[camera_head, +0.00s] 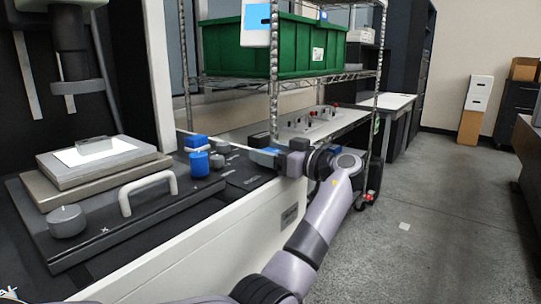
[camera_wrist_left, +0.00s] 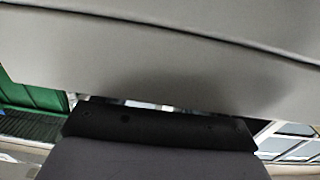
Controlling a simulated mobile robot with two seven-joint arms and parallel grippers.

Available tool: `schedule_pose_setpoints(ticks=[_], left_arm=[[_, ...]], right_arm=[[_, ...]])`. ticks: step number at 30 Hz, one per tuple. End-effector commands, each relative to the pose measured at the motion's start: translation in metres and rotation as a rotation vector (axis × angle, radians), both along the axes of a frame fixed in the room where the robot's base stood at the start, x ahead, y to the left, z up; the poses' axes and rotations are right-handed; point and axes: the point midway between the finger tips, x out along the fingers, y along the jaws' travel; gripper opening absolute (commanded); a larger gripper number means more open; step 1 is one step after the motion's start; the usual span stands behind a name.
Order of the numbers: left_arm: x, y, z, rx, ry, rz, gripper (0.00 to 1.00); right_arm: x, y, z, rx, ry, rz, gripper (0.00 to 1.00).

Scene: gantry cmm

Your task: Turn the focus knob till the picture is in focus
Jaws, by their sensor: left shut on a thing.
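My left gripper (camera_head: 262,157) reaches in at the right end of the machine's dark control panel (camera_head: 232,181). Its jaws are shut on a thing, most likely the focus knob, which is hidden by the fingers. In the left wrist view, a large pale grey surface fills the top, and the dark gripper body (camera_wrist_left: 160,130) shows below; no knob can be made out there. No screen with the picture is in view. My right gripper is not in view.
A larger grey knob (camera_head: 67,221) and a white handle (camera_head: 148,191) are on the left of the panel, before the stage (camera_head: 95,160). A wire shelf with a green crate (camera_head: 255,48) stands behind. The floor (camera_head: 420,215) at right is clear.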

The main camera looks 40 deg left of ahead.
Motion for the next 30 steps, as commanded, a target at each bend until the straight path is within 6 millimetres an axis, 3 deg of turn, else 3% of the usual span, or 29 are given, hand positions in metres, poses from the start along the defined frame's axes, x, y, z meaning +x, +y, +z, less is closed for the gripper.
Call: schedule_pose_setpoints(ticks=[7,8,9,20,30], left_arm=[[0.0,0.0,-0.001,-0.001,0.004,0.001,0.37],[0.0,0.0,-0.001,-0.001,0.004,0.001,0.77],[0.0,0.0,-0.001,-0.001,0.004,0.001,0.88],[0.001,-0.006,0.0,-0.001,0.002,-0.003,0.88],[0.006,-0.057,-0.001,0.0,0.003,-0.003,0.88]], right_arm=[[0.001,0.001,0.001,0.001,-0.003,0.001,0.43],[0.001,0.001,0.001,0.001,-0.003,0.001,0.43],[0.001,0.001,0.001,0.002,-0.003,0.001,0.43],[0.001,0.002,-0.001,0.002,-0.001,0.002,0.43],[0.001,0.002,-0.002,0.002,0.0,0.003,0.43]])
